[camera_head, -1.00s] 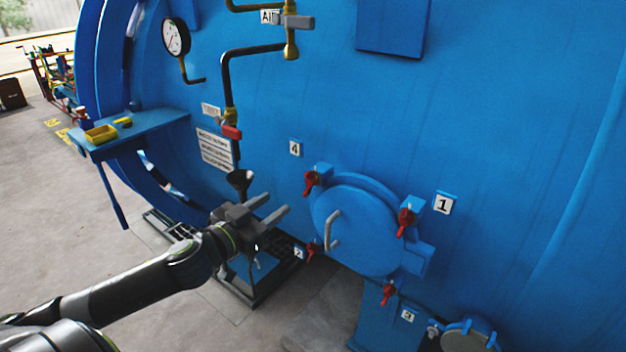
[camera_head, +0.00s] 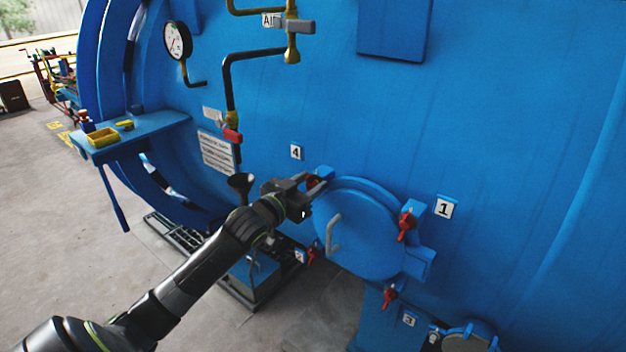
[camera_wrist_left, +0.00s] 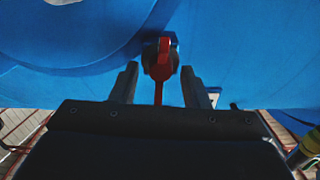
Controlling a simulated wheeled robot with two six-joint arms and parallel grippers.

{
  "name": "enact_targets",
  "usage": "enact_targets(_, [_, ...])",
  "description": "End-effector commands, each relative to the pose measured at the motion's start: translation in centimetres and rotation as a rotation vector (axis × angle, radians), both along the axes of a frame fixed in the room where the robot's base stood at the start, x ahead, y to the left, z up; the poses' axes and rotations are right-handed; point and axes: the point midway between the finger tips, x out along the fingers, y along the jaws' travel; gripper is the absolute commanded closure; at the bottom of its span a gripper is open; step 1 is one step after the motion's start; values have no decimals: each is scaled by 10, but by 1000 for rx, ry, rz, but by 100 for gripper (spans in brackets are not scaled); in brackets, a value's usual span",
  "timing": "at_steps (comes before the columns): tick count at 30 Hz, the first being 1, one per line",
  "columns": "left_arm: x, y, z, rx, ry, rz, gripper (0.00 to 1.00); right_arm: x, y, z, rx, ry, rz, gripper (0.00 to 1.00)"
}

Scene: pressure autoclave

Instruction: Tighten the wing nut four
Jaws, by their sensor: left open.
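The round blue hatch (camera_head: 368,232) with a grey handle (camera_head: 333,233) is closed on the blue vessel wall. The red wing nut four (camera_head: 313,181) is at its upper left, under the label 4 (camera_head: 296,152), partly hidden by my left gripper (camera_head: 312,188). In the left wrist view the red wing nut (camera_wrist_left: 160,66) stands between the two fingers of my left gripper (camera_wrist_left: 160,88), with a gap on both sides. The gripper is open. My right gripper is not in view.
Other red wing nuts sit at label 1 (camera_head: 407,224), label 3 (camera_head: 389,296) and label 2 (camera_head: 311,256). A blue shelf (camera_head: 150,130) juts out at left.

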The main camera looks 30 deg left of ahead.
Motion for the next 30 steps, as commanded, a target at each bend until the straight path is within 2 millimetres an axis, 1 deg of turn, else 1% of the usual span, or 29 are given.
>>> enact_targets(3, [10,-1,1,-1,-1,0,58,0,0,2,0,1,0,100])
enact_targets(6, [14,-2,0,0,-1,-1,58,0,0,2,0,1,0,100])
enact_targets(15, [16,-2,0,1,0,-1,58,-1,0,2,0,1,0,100])
enact_targets(24, [15,-2,0,1,0,-1,97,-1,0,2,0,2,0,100])
enact_targets(25, [15,-2,0,1,0,-1,100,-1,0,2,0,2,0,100])
enact_targets(30, [15,-2,0,7,0,-1,100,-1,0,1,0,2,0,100])
